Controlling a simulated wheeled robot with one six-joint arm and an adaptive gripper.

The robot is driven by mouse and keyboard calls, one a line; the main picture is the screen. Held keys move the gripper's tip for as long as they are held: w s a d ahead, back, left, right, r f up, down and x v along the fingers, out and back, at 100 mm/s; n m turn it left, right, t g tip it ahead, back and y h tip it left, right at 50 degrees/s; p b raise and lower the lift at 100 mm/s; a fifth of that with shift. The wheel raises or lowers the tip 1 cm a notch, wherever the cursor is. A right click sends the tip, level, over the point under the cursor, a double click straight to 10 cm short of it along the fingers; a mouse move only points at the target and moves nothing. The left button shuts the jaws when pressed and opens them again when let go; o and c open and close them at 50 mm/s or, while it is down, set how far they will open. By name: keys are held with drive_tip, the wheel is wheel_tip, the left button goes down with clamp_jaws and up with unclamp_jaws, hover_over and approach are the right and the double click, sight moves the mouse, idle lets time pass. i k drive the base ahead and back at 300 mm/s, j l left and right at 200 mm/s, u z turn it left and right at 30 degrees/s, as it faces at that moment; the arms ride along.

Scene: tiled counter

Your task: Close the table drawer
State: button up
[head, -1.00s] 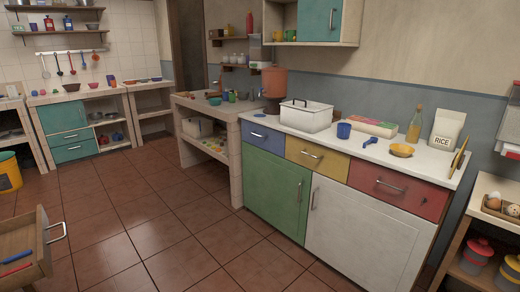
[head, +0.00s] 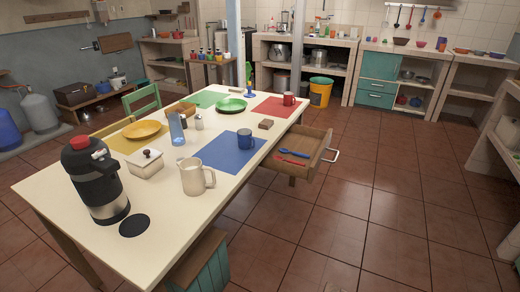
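The table drawer (head: 317,149) is open. It is a wooden box pulled out from the right side of the white-topped dining table (head: 172,205), with a metal handle (head: 331,156) on its front. A blue utensil (head: 294,153) and red utensils (head: 291,162) lie inside it. Clear floor lies in front of the handle. My gripper is not in view.
A wooden stool with teal sides (head: 208,262) stands by the table's near right side. A green chair (head: 141,99) is on the far side. The tiled floor (head: 400,210) right of the table is free.

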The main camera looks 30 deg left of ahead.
sight(314, 143)
drive_tip(key=i+l+u, duration=0.15)
drive_tip(key=i+u, duration=0.2)
drive_tip(key=i+l+u, duration=0.2)
drive_tip(key=u, duration=0.15)
drive_tip(key=i+l+u, duration=0.3)
drive_tip(key=i+j+u, duration=0.1)
drive_tip(key=i, duration=0.45)
drive_tip(key=i+j, duration=0.15)
drive_tip(key=i, duration=0.4)
drive_tip(key=u, duration=0.05)
